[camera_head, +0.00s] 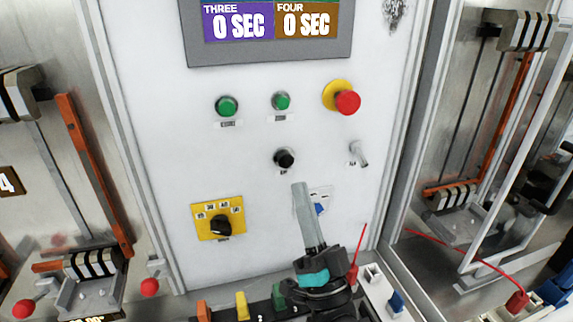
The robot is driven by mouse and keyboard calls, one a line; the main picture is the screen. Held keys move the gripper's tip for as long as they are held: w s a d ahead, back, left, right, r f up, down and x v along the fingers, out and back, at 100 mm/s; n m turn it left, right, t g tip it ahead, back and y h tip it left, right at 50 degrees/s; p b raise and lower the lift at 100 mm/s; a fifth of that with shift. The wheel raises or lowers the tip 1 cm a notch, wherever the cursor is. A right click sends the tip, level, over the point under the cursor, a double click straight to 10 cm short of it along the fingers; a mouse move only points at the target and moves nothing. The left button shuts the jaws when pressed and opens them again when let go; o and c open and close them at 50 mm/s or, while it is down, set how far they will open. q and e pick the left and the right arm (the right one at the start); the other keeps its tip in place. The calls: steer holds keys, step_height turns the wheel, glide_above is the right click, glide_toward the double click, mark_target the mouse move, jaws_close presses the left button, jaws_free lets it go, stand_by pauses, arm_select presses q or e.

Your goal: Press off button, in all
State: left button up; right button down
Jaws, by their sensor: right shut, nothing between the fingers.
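The white control panel (170,110) carries two green buttons, the left one (227,106) and the right one (281,101). A red mushroom button (347,102) on a yellow disc is at the upper right. A black button (284,158) sits below the green ones. The small labels are too blurred to tell which button is the off button. My right gripper (301,190) is shut and empty, pointing up in front of the panel. Its tips show just below and right of the black button, with no visible contact. It partly hides a blue-and-white part (320,207). My left gripper is out of view.
A yellow-plated rotary switch (219,217) is at the panel's lower left, and a small silver switch (359,153) at the right. A display (270,35) is above. Coloured sockets (243,303) line the lower edge. Breaker bays with orange bars flank the panel.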

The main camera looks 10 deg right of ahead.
mark_target(284, 156)
steer(key=w+b, duration=0.2)
steer(key=w, duration=0.3)
steer(key=shift+w+a, duration=0.1)
steer(key=shift+w, duration=0.3)
stand_by(1.4)
steer(key=shift+w, duration=0.15)
steer(key=shift+w, duration=0.25)
steer(key=shift+w+b, duration=0.35)
steer(key=shift+w, duration=0.15)
stand_by(0.9)
stand_by(0.3)
steer(key=shift+s+p, duration=0.5)
steer(key=shift+s, duration=0.45)
